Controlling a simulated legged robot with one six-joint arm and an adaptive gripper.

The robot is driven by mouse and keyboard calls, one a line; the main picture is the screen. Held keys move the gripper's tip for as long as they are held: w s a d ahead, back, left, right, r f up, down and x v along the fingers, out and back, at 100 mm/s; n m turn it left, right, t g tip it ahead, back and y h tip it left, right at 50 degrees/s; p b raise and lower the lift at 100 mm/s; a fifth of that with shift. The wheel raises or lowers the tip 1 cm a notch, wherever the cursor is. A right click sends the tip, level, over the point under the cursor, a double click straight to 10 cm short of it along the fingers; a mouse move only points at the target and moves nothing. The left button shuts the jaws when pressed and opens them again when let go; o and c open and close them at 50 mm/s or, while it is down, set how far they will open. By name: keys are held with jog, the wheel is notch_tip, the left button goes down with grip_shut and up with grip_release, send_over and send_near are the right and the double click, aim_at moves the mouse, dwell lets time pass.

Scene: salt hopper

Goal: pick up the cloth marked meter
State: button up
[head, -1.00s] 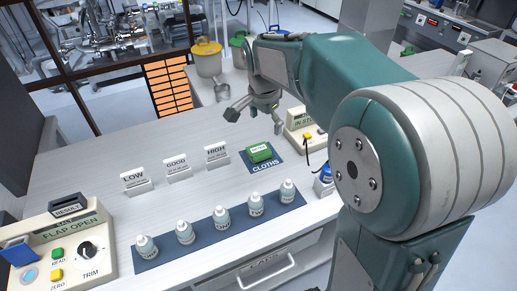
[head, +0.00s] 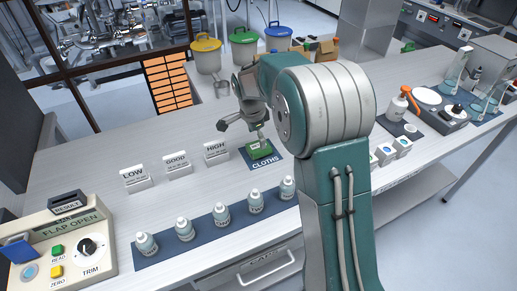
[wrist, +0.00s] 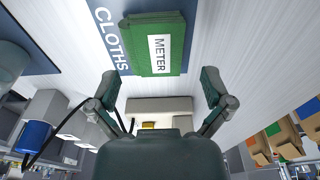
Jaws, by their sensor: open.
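The cloth marked METER is a folded green pad with a white label. It lies on the dark blue CLOTHS mat (head: 264,167) in the head view (head: 260,151). In the wrist view the cloth (wrist: 155,30) is at the top centre, with its METER label readable and part of the mat (wrist: 100,35) to its left. My gripper (head: 243,128) is above the cloth in the head view, close to it. In the wrist view its two fingers (wrist: 160,86) are spread apart and empty, with the cloth ahead of the gap between them.
White LOW, GOOD and HIGH signs (head: 176,165) stand left of the mat. Several white bottles stand on a long blue mat (head: 236,228) in front. A panel with a TRIM dial (head: 88,248) is at the left. Bare bench lies behind the signs.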

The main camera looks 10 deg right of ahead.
aim_at(258, 146)
jog(key=f, duration=0.4)
jog(key=shift+d, duration=0.2)
jog(key=shift+r, duration=0.1)
jog(key=c, duration=0.7)
